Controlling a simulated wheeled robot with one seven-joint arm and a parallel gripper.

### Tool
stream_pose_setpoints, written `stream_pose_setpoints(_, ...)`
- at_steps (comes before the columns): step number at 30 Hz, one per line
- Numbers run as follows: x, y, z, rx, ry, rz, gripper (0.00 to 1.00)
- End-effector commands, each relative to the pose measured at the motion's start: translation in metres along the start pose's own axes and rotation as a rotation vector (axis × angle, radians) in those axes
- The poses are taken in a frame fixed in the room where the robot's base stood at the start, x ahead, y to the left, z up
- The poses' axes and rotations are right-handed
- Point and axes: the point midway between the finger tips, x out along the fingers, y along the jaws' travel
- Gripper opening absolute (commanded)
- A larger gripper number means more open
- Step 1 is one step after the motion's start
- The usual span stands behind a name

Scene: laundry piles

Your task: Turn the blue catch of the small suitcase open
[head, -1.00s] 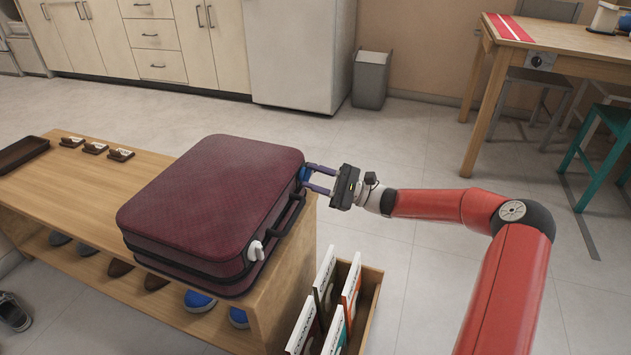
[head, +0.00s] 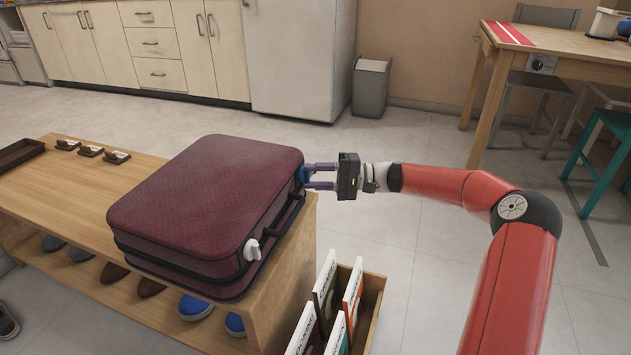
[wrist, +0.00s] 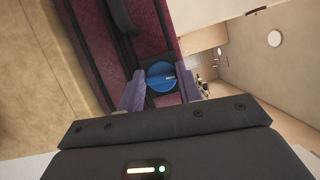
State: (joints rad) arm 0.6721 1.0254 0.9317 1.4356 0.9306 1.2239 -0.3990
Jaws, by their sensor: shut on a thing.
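The small maroon suitcase (head: 205,195) lies flat on the wooden bench, its handle side facing right. The blue catch (wrist: 161,76) is a round knob on that side, near the far corner; in the head view only a sliver of the catch (head: 304,174) shows. My gripper (head: 307,175) reaches in from the right with its purple fingers at the catch. In the wrist view the fingers stand on either side of the blue knob, shut on it. A white catch (head: 251,250) sits near the suitcase's near corner. A black handle (head: 287,213) lies between the two catches.
The bench (head: 60,185) has shoes on its lower shelf and several small dark label holders on top. A wooden box (head: 372,300) of upright folders stands on the floor right of the bench. A wooden table (head: 560,48) is at the far right.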

Motion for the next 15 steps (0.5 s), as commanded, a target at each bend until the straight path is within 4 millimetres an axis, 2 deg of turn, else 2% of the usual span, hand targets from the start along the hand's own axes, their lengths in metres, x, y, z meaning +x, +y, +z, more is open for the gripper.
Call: stream_pose_setpoints(15,-0.0003,0.0011,0.0004,-0.114,-0.001,0.05,0.12)
